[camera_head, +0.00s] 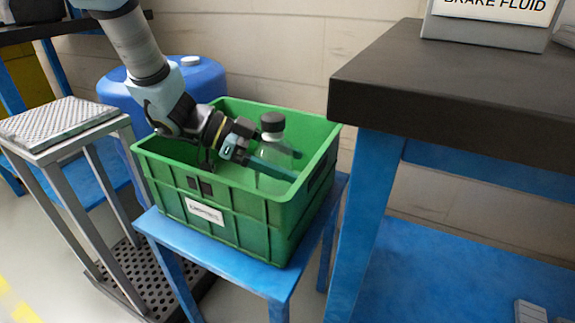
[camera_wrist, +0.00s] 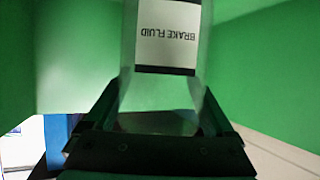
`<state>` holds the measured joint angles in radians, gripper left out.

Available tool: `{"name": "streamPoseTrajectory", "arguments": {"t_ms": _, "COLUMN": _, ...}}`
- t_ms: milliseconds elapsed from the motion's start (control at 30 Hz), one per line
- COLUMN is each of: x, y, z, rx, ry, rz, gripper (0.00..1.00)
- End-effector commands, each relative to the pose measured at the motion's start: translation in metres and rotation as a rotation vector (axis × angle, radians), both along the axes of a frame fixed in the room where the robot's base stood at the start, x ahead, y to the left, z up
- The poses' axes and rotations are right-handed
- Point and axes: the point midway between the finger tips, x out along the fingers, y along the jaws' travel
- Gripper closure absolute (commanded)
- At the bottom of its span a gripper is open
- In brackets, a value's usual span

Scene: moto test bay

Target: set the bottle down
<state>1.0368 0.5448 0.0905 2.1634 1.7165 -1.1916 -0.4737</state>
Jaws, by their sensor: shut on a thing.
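A clear bottle (camera_head: 273,152) with a dark cap is upright inside the green crate (camera_head: 215,220). My gripper (camera_head: 285,165) reaches into the crate and is shut on the bottle, one finger on each side. In the wrist view the bottle (camera_wrist: 165,95) stands between the dark fingers, and its white label reads BRAKE FLUID upside down. The crate's green walls (camera_wrist: 265,60) surround it there.
The crate stands on a small blue table (camera_head: 235,268). A dark-topped bench (camera_head: 450,88) with a BRAKE FLUID sign (camera_head: 495,8) is at right. A blue barrel (camera_head: 205,80) is behind the crate. A metal step stand (camera_head: 62,125) is at left.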

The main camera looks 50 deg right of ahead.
Motion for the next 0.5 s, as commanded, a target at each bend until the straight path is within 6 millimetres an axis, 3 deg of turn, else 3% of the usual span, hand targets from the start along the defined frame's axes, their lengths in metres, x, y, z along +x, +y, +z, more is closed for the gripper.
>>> {"name": "streamPoseTrajectory", "arguments": {"t_ms": 267, "x": 0.0002, "y": 0.0000, "z": -0.0013, "rx": 0.000, "ry": 0.000, "rz": 0.000, "gripper": 0.66}}
{"name": "streamPoseTrajectory", "arguments": {"t_ms": 300, "x": 0.0002, "y": -0.0001, "z": -0.0009, "rx": -0.001, "ry": -0.001, "rz": 0.000, "gripper": 0.07}}
{"name": "streamPoseTrajectory", "arguments": {"t_ms": 367, "x": 0.0002, "y": -0.0001, "z": -0.0009, "rx": -0.001, "ry": -0.001, "rz": 0.000, "gripper": 0.00}}
{"name": "streamPoseTrajectory", "arguments": {"t_ms": 500, "x": 0.0002, "y": -0.0001, "z": -0.0009, "rx": 0.000, "ry": 0.000, "rz": 0.000, "gripper": 0.00}}
